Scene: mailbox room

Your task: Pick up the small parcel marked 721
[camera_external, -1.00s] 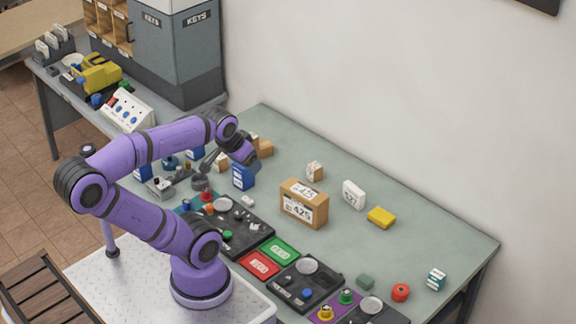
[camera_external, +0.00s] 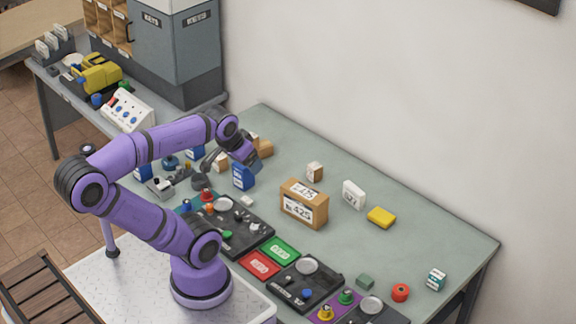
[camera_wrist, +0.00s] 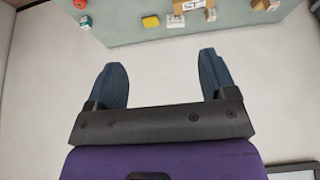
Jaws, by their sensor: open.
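A small brown parcel (camera_external: 315,171) with a white label stands on the green table behind the large brown box. It also shows near the top of the wrist view (camera_wrist: 211,14). Its number is too small to read, so I cannot tell whether it is 721. Other small brown boxes (camera_external: 221,163) (camera_external: 265,148) sit at the table's far left, partly hidden by my arm. My gripper (camera_wrist: 160,64) is open and empty, with two blue-grey fingers spread. It is up in the air over the left of the table, apart from the parcel.
A large box marked 425 (camera_external: 304,208), a white box (camera_external: 353,194) and a yellow block (camera_external: 381,217) stand mid-table. A blue box (camera_external: 243,177) is near the arm's end. Dark trays (camera_external: 262,228) line the front. The table's right back is clear.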

